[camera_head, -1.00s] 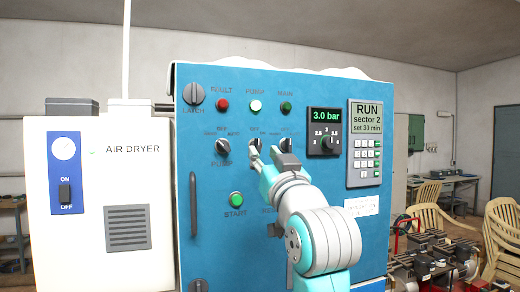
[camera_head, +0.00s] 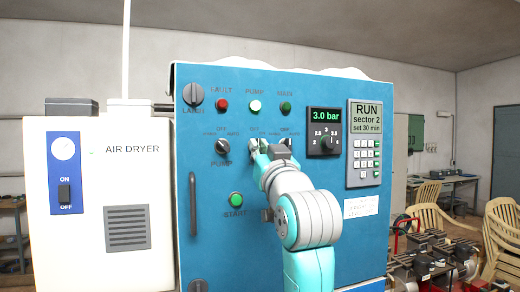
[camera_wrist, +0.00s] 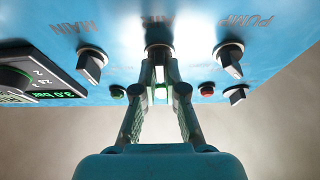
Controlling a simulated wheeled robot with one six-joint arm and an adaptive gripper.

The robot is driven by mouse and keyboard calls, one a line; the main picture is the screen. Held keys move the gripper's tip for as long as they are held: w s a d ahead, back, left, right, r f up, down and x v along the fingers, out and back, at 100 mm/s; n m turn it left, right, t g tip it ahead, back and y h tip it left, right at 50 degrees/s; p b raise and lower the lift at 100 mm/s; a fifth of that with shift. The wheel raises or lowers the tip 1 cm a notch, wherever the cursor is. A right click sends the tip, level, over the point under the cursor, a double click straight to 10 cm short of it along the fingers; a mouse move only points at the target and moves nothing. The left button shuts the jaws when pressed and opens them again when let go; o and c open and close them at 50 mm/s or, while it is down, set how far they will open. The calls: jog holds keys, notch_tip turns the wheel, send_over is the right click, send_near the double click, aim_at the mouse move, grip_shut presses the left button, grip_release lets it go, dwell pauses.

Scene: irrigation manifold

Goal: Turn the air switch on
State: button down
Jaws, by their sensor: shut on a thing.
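The blue control panel (camera_head: 210,250) carries a row of three rotary switches. The air switch (camera_wrist: 159,52) is the middle one, a dark knob under the AIR label in the upside-down wrist view. My gripper (camera_head: 259,150) reaches it from the front in the head view, hiding most of it. In the wrist view, my gripper's two fingers (camera_wrist: 160,77) are shut on the knob, one on each side. The knob's pointing direction is hidden by the fingers.
The pump switch (camera_head: 222,147) and the main switch (camera_wrist: 92,64) flank the air switch closely. A green start button (camera_head: 236,199) sits below, with lamps above. A pressure dial (camera_head: 324,143) and keypad (camera_head: 364,158) are to the right. The air dryer (camera_head: 80,240) stands left.

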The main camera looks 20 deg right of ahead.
jog(key=shift+m, duration=0.4)
jog(key=shift+a+m+g+h, duration=0.1)
jog(key=shift+m+g+h, duration=0.25)
jog(key=shift+m+h, duration=1.1)
jog(key=shift+m+g+h, duration=0.3)
jog(key=shift+m+h, duration=0.2)
jog(key=shift+m, duration=2)
jog(key=shift+a+m+g+h, duration=0.1)
jog(key=shift+m+g+h, duration=0.25)
jog(key=shift+m+h, duration=1.1)
jog(key=shift+m+y, duration=0.3)
jog(key=shift+m, duration=0.4)
jog(key=c, duration=1.2)
grip_release()
jog(key=shift+c, duration=0.2)
